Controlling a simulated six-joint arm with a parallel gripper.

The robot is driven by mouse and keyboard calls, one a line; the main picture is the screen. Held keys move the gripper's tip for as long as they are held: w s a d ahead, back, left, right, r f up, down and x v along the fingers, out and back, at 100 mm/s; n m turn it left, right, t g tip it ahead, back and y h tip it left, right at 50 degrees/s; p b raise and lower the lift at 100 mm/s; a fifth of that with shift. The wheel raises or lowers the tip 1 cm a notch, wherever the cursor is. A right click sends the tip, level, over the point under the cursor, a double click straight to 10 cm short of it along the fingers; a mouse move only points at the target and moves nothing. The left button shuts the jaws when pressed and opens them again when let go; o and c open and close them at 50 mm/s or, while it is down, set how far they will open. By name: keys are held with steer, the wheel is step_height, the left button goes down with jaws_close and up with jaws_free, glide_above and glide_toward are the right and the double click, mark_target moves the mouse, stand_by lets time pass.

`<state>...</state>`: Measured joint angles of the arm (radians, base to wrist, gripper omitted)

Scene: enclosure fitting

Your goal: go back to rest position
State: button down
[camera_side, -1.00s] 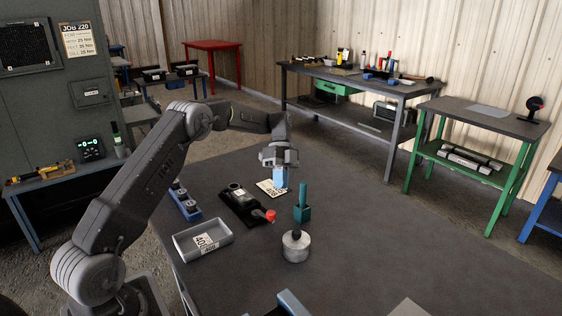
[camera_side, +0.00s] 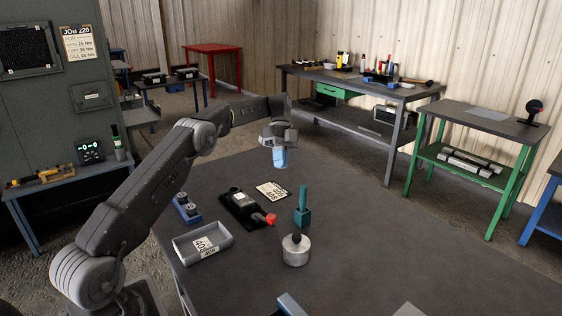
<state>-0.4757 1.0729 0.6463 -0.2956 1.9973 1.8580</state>
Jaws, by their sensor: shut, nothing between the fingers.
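My gripper (camera_side: 280,162) hangs above the far part of the dark work table (camera_side: 380,245), pointing down. Its light blue fingers are shut with nothing between them, and they are clear of the tabletop. A white printed card (camera_side: 271,191) lies on the table below and a little left of the fingers.
A black device with a red knob (camera_side: 245,209), a teal block with an upright post (camera_side: 303,208), a round metal part (camera_side: 296,250), a grey tray (camera_side: 203,242) and a blue holder (camera_side: 186,208) stand on the table. The table's right side is mostly clear.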

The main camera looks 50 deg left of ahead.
steer(key=s+d+r+n+t+y, duration=0.4)
steer(key=s+d+r+n, duration=0.5)
steer(key=d+r, duration=0.45)
steer(key=s+d+f+n+t+y, duration=0.1)
steer(key=s+d+f+n+t, duration=0.1)
steer(key=s, duration=0.8)
steer(key=s+d+f+n+t+y, duration=0.1)
steer(key=s+d+n+t, duration=0.3)
steer(key=s, duration=0.7)
steer(key=shift+s+d+f+n, duration=0.3)
steer(key=shift+d+f+n, duration=0.35)
steer(key=shift+f, duration=0.25)
